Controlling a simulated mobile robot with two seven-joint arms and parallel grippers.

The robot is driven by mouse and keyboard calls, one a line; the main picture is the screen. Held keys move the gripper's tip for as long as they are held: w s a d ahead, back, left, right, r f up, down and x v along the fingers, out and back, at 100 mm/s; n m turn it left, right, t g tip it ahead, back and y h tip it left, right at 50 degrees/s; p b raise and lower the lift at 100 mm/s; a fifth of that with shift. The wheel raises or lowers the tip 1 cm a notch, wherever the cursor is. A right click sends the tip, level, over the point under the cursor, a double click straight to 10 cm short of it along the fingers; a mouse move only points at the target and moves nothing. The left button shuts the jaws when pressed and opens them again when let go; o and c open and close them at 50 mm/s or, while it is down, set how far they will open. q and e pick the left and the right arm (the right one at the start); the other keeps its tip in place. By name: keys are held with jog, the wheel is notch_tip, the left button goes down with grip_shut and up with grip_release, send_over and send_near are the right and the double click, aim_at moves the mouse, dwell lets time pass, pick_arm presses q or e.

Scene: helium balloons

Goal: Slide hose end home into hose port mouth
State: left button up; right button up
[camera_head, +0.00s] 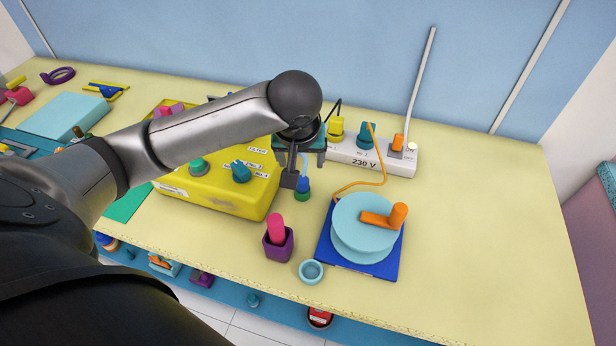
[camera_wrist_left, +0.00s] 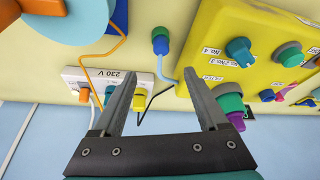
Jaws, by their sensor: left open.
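A blue hose end (camera_head: 303,184) with a green-teal part (camera_head: 302,196) at its front stands by the right side of the yellow box (camera_head: 225,190). A thin light blue hose runs from it toward the box. In the left wrist view the blue piece (camera_wrist_left: 161,46) and teal piece (camera_wrist_left: 158,32) touch; I cannot tell whether the teal is the port mouth or how deep the blue sits. My left gripper (camera_head: 302,170) is open and empty above and behind them. In the left wrist view its fingers (camera_wrist_left: 160,78) straddle the hose's line of sight, with the blue piece beyond the tips.
A white power strip (camera_head: 372,160) with plugs stands behind. A light blue reel (camera_head: 362,228) with an orange crank sits on a blue base to the right. A purple holder (camera_head: 278,244) and small blue cup (camera_head: 311,271) stand in front. The table's right side is clear.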

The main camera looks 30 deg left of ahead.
aim_at(302, 181)
pick_arm(q)
jog(key=b+x, duration=0.1)
jog(key=x, duration=0.7)
jog(key=shift+s, duration=0.2)
jog(key=shift+w+f, duration=0.15)
jog(key=shift+f, duration=0.25)
jog(key=b+x, duration=0.1)
jog(key=x, duration=0.4)
jog(key=shift+a+r, duration=0.1)
jog(key=shift+a, duration=0.05)
pick_arm(e)
jog(key=f, duration=0.1)
jog(key=s+f, duration=0.1)
jog(key=shift+s+a+f, duration=0.1)
jog(key=shift+s+f, duration=0.05)
jog(key=shift+f, duration=0.25)
pick_arm(q)
jog(key=shift+c, duration=1.3)
grip_shut()
pick_arm(e)
jog(key=shift+s, duration=0.2)
